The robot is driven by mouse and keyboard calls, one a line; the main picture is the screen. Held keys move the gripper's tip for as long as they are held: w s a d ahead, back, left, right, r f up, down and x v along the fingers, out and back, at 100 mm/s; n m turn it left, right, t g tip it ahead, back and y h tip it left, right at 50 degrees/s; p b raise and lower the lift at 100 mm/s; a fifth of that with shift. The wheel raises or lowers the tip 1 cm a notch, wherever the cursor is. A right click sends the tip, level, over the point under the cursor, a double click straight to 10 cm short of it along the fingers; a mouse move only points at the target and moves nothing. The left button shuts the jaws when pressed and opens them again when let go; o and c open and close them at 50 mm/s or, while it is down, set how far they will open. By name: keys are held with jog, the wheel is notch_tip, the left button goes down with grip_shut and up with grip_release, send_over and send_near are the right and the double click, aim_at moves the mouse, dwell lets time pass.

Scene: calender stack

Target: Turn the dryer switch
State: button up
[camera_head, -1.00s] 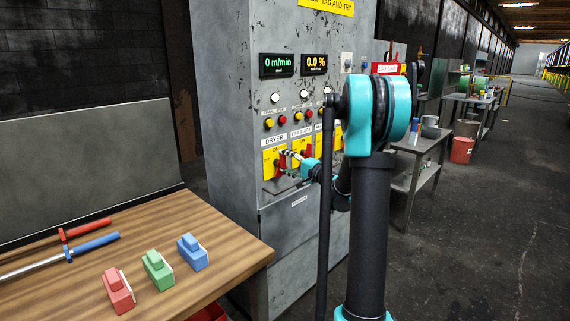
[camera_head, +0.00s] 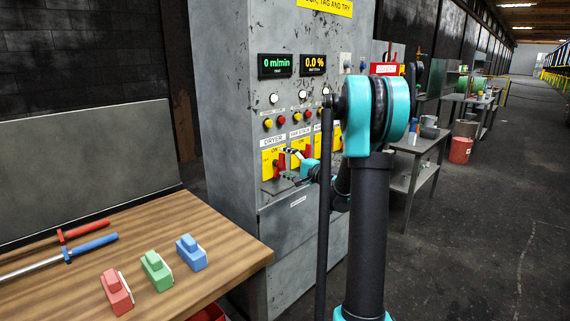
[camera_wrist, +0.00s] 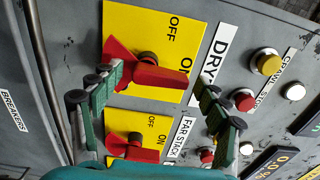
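The dryer switch is a red handle (camera_wrist: 148,70) on a yellow plate (camera_wrist: 125,20) marked OFF and ON, beside the DRYER label. Its narrow end lies toward the ON mark. In the head view the handle (camera_head: 280,160) stands roughly upright. My gripper (camera_wrist: 158,95) is open, with green-padded fingers toward the handle's two ends. Nothing is held between them. Whether a finger touches the handle I cannot tell. In the head view my gripper (camera_head: 286,164) is at the panel front, partly covering the switches.
The FAR STACK switch (camera_wrist: 135,152) sits right beside the dryer switch, with a similar red handle. Push buttons and lamps are above the switches in the head view, under two displays (camera_head: 276,65). A wooden table (camera_head: 225,262) with coloured blocks stands at the front left.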

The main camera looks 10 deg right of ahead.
jog(key=v, duration=1.2)
jog(key=s+a+f+n+g+h, duration=0.3)
jog(key=s+a+f+n+g, duration=0.35)
jog(key=s+a+f, duration=0.65)
jog(key=s+d+f+n+g+h, duration=0.1)
jog(key=s+d+f+h, duration=0.1)
jog(key=s, duration=0.4)
jog(key=s+d+f+n+g+h, duration=0.1)
jog(key=s+d+f+n+h, duration=0.1)
jog(key=s, duration=0.5)
jog(key=s+d+f+n+g+h, duration=0.1)
jog(key=s+d+f+g+h, duration=0.1)
jog(key=s, duration=0.4)
notch_tip(320, 180, down, 3)
jog(key=shift+s+d+r+h, duration=0.15)
jog(key=shift+s+d+h, duration=0.25)
jog(key=shift+h, duration=0.4)
jog(key=shift+w+n, duration=0.15)
jog(key=shift+n, duration=0.1)
